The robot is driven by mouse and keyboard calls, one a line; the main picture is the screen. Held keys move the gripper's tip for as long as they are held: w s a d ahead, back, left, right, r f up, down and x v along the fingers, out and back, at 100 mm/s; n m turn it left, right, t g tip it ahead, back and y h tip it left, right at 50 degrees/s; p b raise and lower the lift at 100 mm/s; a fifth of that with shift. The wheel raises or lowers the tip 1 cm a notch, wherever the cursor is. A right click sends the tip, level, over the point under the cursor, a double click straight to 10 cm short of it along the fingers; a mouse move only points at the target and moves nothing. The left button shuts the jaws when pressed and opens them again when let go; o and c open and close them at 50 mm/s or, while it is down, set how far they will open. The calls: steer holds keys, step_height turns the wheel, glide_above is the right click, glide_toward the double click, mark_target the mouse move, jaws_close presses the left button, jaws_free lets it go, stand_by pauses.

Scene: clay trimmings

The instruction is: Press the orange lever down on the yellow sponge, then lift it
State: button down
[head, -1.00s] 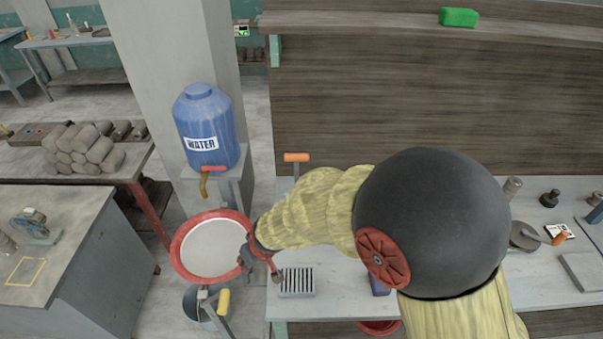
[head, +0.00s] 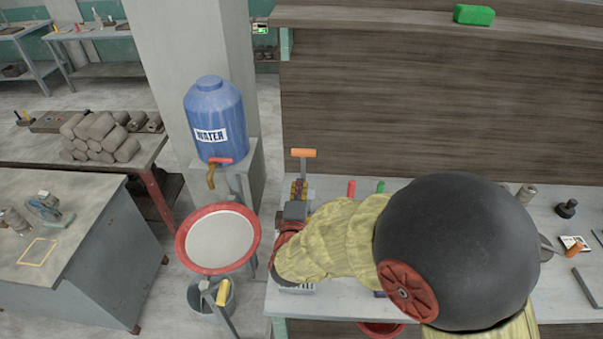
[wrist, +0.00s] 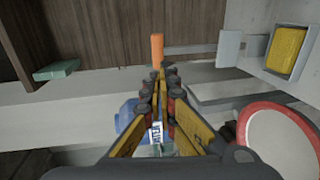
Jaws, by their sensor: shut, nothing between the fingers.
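The orange lever (head: 303,153) stands raised at the left end of the worktop in the head view, on an upright grey arm. In the wrist view the lever's orange handle (wrist: 157,48) is just beyond my fingertips, and a grey bar runs from it to a grey plate (wrist: 228,48). The yellow sponge (wrist: 286,50) lies in a pale tray right of that plate; I cannot make it out in the head view, where my arm covers part of the worktop. My gripper (head: 299,184) is shut and empty, just below the handle in the head view, its tips (wrist: 160,74) close to it.
A red-rimmed basin (head: 180,243) stands left of the worktop (head: 345,308), above a bucket. The blue water jug (head: 216,120) is behind it. A red (head: 351,188) and a green upright piece (head: 381,187) stand right of the lever. A dark wooden panel (head: 420,110) rises behind.

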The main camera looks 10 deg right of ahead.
mark_target(303, 153)
steer(key=b+x, duration=0.1)
steer(key=x, duration=1.2)
steer(key=shift+w+b, duration=0.15)
steer(key=shift+b, duration=0.25)
steer(key=shift+w, duration=0.1)
steer(key=p, duration=0.1)
steer(key=w+p, duration=0.1)
steer(key=p, duration=0.1)
steer(key=shift+w+d+r+g+p, duration=0.25)
steer(key=shift+d+r+g+p, duration=0.05)
steer(key=shift+r+g, duration=0.1)
steer(key=shift+w+d+p, duration=0.2)
steer(key=shift+w+p, duration=0.35)
steer(key=shift+p, duration=0.4)
steer(key=shift+w+f+g+y+p, duration=0.15)
steer(key=shift+w+g+y+p, duration=0.15)
steer(key=shift+g+p, duration=0.1)
steer(key=shift+s+d, duration=0.1)
steer(key=shift+s, duration=0.05)
